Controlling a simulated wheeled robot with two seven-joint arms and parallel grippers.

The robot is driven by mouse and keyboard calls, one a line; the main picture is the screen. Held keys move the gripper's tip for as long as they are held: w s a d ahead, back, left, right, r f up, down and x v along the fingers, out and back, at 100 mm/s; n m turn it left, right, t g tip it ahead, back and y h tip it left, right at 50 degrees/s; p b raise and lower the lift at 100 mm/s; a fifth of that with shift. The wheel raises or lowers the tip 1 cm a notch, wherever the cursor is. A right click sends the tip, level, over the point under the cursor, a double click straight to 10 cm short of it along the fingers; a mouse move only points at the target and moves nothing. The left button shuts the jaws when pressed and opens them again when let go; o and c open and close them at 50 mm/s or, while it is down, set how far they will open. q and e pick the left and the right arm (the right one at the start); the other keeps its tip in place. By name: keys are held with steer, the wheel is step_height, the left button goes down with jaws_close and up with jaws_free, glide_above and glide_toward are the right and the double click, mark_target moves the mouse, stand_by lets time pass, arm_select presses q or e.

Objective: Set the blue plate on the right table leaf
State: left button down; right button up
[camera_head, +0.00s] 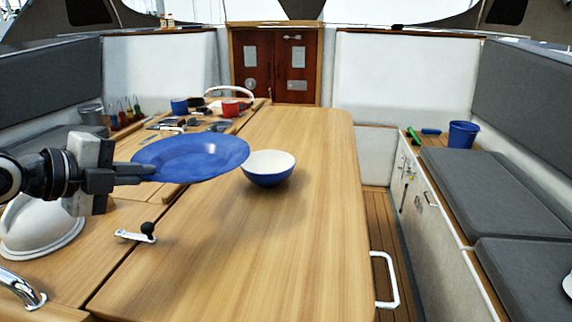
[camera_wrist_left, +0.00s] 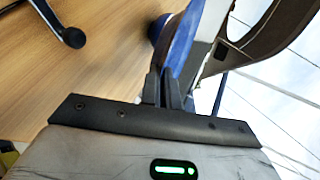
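The blue plate (camera_head: 195,156) is in the air over the left part of the table, roughly level. My left gripper (camera_head: 136,172) is shut on the plate's near-left rim. In the left wrist view the plate shows edge-on (camera_wrist_left: 185,45) between the fingertips (camera_wrist_left: 165,88). The right table leaf (camera_head: 290,225) is a broad wooden surface in the middle of the head view. A blue bowl with a white inside (camera_head: 269,168) stands on it, just right of the plate. My right gripper is not in view.
A winch-handle-like lever (camera_head: 141,232) lies near the leaf's left seam. Tools, a blue mug (camera_head: 179,106) and a red mug (camera_head: 231,108) crowd the far left. A white rail (camera_head: 388,281) is at the right edge. The leaf's near part is clear.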

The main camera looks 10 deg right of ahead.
arm_select(q)
steer(key=p, duration=0.1)
glide_above(209, 277)
steer(key=f, duration=0.8)
steer(key=shift+w+a+f, duration=0.1)
steer(key=shift+w+a, duration=0.2)
steer(key=shift+a, duration=0.05)
steer(key=shift+s+d+f, duration=0.1)
steer(key=shift+f, duration=0.05)
steer(key=f, duration=0.3)
steer(key=shift+s+d, duration=0.2)
steer(key=shift+f, duration=0.3)
steer(key=c, duration=1.6)
jaws_free()
steer(key=shift+f, duration=0.1)
steer(key=shift+c, duration=0.2)
